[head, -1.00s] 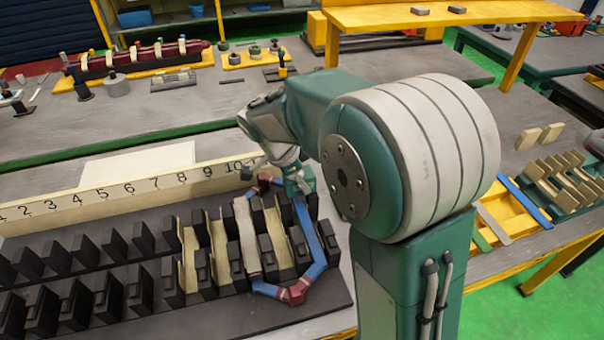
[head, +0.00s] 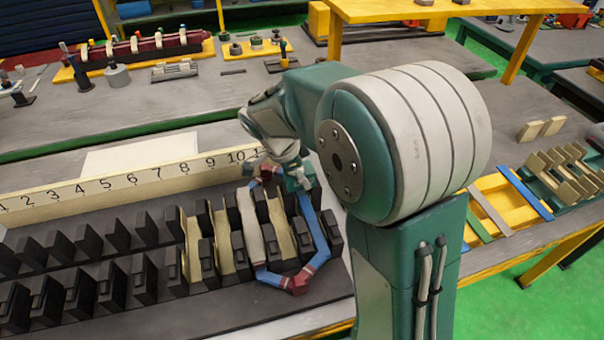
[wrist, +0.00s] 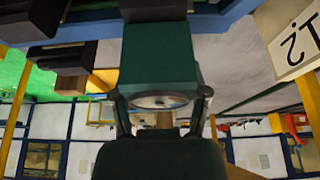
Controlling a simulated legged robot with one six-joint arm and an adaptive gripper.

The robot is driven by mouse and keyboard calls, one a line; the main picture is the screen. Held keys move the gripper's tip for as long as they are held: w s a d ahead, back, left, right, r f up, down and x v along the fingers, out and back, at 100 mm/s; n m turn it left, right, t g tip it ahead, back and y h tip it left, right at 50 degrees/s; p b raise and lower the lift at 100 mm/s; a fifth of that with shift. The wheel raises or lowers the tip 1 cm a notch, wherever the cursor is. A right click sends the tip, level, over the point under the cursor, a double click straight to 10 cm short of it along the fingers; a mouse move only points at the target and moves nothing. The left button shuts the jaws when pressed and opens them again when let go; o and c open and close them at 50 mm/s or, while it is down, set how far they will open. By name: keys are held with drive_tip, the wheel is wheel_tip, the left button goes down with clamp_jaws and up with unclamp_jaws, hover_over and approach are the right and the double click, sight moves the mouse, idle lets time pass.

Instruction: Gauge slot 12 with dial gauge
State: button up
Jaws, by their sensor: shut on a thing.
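My gripper (head: 298,180) is low over the right end of the black slotted stator. In the wrist view it is shut on a green block with a round dial face (wrist: 160,101), which looks like the dial gauge. The stator (head: 130,285) has rows of black teeth, with cream liners in several slots. A cream strip (head: 120,182) numbers the slots; in the head view my arm hides the numbers past about 11. I cannot tell whether the gauge touches the slot.
A red, white and blue coil (head: 297,285) lies around teeth at the stator's right end, close to my gripper. A yellow tray (head: 510,210) with colored strips and a rack of tan pieces (head: 562,172) stand to the right.

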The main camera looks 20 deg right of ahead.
drive_tip(key=shift+d+f, duration=0.1)
drive_tip(key=o, duration=1.2)
drive_tip(key=v, duration=1.2)
idle(0.7)
